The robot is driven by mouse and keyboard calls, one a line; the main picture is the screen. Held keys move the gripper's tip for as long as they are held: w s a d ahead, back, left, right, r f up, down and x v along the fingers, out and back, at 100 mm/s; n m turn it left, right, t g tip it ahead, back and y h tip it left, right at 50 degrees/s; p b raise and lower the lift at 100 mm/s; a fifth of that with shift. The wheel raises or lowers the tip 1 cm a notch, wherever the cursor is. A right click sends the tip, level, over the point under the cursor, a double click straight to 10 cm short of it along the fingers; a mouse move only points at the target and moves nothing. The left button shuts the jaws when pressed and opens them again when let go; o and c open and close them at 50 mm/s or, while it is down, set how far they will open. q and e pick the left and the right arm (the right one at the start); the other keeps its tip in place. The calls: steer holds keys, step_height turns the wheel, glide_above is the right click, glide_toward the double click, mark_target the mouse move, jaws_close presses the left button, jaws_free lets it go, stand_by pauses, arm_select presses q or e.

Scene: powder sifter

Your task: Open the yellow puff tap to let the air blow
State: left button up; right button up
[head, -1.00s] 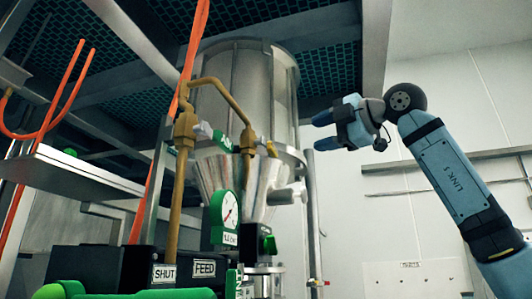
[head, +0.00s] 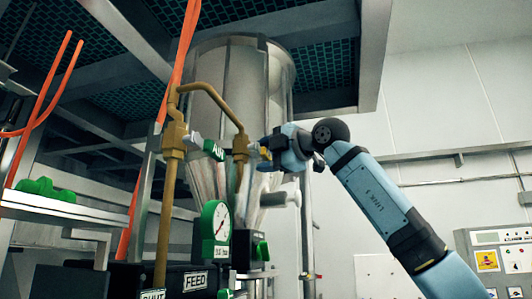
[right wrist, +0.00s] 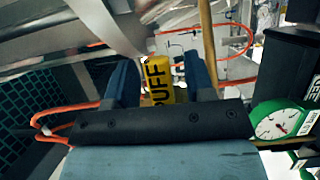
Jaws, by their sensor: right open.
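The yellow puff tap (right wrist: 158,80), marked PUFF, shows in the right wrist view between the two fingers of my right gripper (right wrist: 161,88). The fingers are apart, one on each side of it; I cannot tell whether they touch it. In the head view my right gripper (head: 263,153) is at the end of the brown pipe (head: 217,100), in front of the steel hopper (head: 238,80). There it largely hides the tap, with only a little yellow (head: 264,153) showing. My left gripper is not in view.
A green-framed gauge (head: 215,222) stands below the pipe, also seen at the right of the right wrist view (right wrist: 280,125). A green AIR tag (head: 213,150) is left of the tap. Orange hoses (head: 183,50) hang at the left. The wall side is open.

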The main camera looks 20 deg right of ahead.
jaws_close()
